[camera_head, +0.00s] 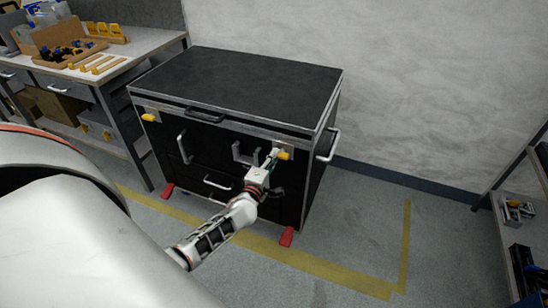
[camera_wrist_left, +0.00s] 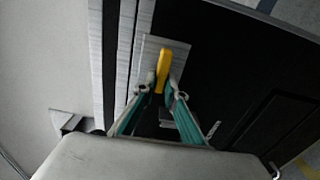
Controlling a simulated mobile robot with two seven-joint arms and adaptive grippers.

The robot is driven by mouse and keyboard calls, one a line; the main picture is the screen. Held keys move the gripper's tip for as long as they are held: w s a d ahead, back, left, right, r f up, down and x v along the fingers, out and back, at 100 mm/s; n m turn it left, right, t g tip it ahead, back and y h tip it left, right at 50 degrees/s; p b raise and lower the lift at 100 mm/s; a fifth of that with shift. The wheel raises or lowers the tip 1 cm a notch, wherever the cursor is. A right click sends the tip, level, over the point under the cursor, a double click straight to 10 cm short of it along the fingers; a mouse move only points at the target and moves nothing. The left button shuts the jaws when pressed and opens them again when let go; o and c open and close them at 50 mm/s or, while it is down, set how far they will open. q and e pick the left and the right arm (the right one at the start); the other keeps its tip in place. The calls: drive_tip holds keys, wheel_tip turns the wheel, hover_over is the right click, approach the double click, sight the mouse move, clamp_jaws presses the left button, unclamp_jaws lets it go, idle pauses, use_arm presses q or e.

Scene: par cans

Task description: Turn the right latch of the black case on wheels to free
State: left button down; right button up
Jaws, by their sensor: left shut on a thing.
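The black case on wheels (camera_head: 250,80) stands against the wall, its lid down. Its right latch (camera_head: 284,155) is a yellow handle on a grey plate at the upper right of the front. My left gripper (camera_head: 271,160) is at this latch. In the left wrist view, my left gripper (camera_wrist_left: 164,92) has its teal fingers on either side of the yellow handle (camera_wrist_left: 163,68), shut on it. The left latch (camera_head: 149,117), also yellow, sits at the upper left of the front. My right gripper is not in view.
A workbench (camera_head: 120,62) with a cardboard tray and yellow parts stands on the left. Red wheel wedges (camera_head: 287,237) lie at the case's foot. Yellow tape (camera_head: 330,266) marks the floor. A shelf (camera_head: 536,190) stands at the right edge; the floor between is clear.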

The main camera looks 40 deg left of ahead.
use_arm(q)
drive_tip(key=shift+a, duration=0.1)
drive_tip(key=c, duration=2.1)
unclamp_jaws()
drive_tip(key=v, duration=1.2)
